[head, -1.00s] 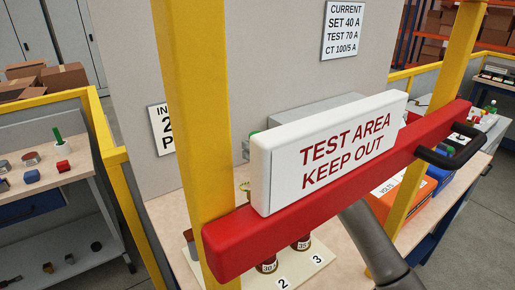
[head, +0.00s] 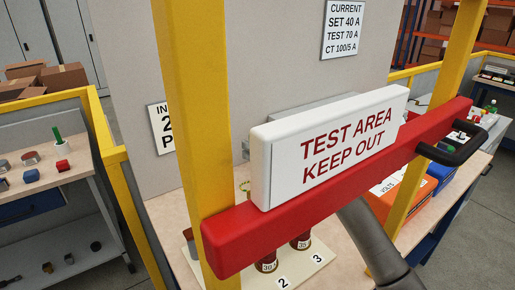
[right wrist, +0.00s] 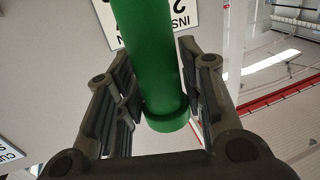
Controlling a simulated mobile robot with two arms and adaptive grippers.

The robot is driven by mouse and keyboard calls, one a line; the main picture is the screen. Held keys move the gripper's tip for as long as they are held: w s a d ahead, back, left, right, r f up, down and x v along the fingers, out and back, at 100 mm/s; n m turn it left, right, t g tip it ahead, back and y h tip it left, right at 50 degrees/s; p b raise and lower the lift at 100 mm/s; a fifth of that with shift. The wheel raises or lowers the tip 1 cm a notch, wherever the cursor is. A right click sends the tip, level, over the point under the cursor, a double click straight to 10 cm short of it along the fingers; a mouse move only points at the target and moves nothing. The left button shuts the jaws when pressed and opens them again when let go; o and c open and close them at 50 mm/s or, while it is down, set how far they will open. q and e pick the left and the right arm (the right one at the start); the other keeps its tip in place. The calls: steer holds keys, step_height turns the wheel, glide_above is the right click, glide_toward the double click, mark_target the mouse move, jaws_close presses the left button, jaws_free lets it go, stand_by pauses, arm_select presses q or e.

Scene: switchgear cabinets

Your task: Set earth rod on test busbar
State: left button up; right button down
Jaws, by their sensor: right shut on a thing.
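The earth rod (right wrist: 155,60) shows in the right wrist view as a thick green shaft with a collar at its lower end. My right gripper (right wrist: 160,75) is shut on it, with dark fingers on both sides of the shaft. In the head view the sign and red barrier hide this gripper; only a grey link of my arm shows below them. My left gripper is not in view.
A red barrier (head: 235,240) with a white "TEST AREA KEEP OUT" sign (head: 330,145) crosses in front of the bench, between yellow posts (head: 190,100). A grey panel (head: 270,60) stands behind. Orange and blue boxes (head: 405,205) sit to the right.

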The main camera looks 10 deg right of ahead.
stand_by(0.6)
steer(key=shift+r+p, duration=2.35)
steer(key=shift+r, duration=1.25)
steer(key=shift+d+f, duration=0.1)
